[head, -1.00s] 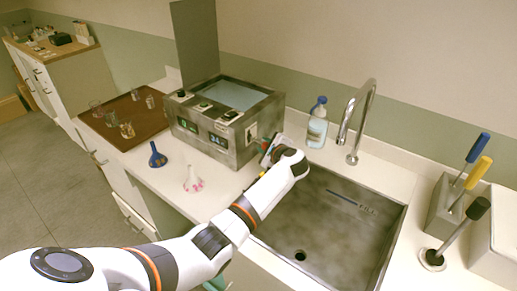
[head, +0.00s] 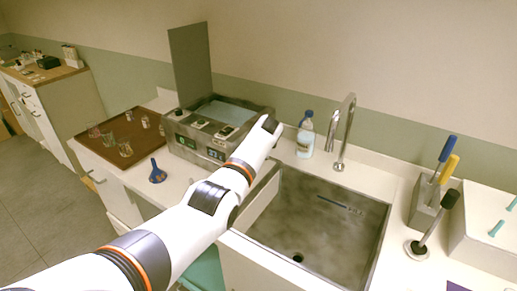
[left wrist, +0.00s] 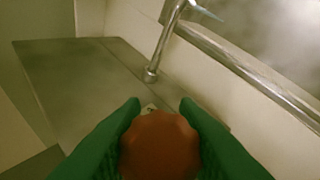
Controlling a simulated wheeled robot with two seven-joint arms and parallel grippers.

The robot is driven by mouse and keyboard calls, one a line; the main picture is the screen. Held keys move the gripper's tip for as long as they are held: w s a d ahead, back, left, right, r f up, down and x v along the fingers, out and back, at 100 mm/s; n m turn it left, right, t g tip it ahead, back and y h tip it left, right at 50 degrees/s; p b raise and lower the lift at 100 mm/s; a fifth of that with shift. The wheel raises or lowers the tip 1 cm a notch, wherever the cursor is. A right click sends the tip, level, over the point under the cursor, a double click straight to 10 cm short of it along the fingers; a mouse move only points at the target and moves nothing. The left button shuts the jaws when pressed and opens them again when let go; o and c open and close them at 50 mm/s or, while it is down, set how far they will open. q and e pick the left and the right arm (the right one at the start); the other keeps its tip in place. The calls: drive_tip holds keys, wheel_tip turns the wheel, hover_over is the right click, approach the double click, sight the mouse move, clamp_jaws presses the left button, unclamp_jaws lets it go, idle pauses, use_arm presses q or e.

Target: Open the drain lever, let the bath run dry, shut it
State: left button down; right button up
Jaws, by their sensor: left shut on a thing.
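The steel water bath (head: 195,152) stands on the counter with its grey lid (head: 190,62) raised. Pale liquid (head: 225,112) shows inside it. My left arm reaches across its front right corner and hides the lever and my left gripper in the head view. In the left wrist view, the green fingers of my left gripper (left wrist: 160,108) are shut around a reddish-brown knob (left wrist: 160,145), seemingly the drain lever's. A bent metal pipe (left wrist: 158,52) stands beyond it. Whether liquid flows cannot be told. My right gripper is not in view.
The steel sink (head: 330,235), with a tall faucet (head: 345,135), lies right of the bath. A blue-capped bottle (head: 305,138) stands behind the arm's end. A blue funnel (head: 157,172) and a brown tray (head: 110,140) with glassware are left. A tool holder (head: 425,210) is right.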

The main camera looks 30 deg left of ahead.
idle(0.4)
use_arm(q)
drive_tip(key=c, duration=1.1)
unclamp_jaws()
drive_tip(key=shift+s+d+r, duration=0.15)
drive_tip(key=shift+r, duration=0.35)
drive_tip(key=v, duration=1.1)
